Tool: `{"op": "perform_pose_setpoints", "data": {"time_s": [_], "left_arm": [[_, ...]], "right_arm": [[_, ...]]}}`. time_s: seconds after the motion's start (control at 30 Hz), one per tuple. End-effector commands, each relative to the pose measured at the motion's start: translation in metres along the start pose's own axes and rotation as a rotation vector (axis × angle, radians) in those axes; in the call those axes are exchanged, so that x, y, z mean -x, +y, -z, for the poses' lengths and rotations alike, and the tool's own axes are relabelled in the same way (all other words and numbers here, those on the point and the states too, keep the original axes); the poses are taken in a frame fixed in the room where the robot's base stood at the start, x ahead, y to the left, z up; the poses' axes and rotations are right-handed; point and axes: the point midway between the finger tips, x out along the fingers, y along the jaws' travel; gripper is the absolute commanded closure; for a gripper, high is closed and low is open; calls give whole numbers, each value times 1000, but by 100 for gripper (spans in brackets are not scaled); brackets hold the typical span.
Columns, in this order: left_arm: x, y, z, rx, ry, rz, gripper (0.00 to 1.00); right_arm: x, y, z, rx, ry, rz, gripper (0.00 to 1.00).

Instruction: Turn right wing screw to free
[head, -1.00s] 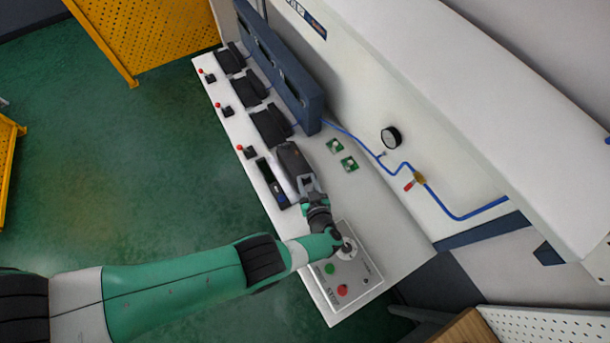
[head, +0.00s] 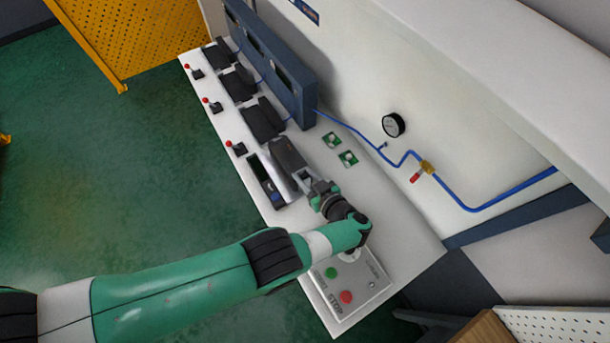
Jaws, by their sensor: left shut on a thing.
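A dark grey device (head: 288,158), seemingly the valve positioner, lies at the near end of a row of black units on the white bench. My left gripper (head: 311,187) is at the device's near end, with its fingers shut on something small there. This looks like the right wing screw, but the fingers hide it and its angle cannot be told. A left wing screw cannot be made out. My right gripper is not in view.
A flat black unit with a display (head: 266,181) lies left of the device. Two green circuit boards (head: 348,158) lie to the right. A control box (head: 362,283) with green and red buttons is under my left forearm. Blue tubing (head: 449,193) and a gauge (head: 394,124) are on the wall.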

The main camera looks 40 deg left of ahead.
Motion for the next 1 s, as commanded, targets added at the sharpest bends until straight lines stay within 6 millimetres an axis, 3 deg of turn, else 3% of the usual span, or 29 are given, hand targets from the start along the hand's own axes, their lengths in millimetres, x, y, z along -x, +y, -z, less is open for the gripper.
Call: {"op": "perform_pose_setpoints", "data": {"time_s": [0.03, 0.07, 0.2, 0.57, 0.67, 1.0], "left_arm": [[0, 0, 0, 0, 1, -1, 100], [0, 0, 0, 0, 2, -1, 55], [0, 0, 0, 0, 1, -1, 30], [4, 0, 0, 0, 0, -2, 30], [18, 1, 1, 0, 1, -5, 30], [95, 1, -1, 1, 0, -6, 30]], "right_arm": [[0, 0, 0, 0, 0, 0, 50], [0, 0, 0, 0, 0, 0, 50], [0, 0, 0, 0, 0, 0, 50], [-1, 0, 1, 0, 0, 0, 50], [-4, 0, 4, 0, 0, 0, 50], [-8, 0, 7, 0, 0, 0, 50]]}}
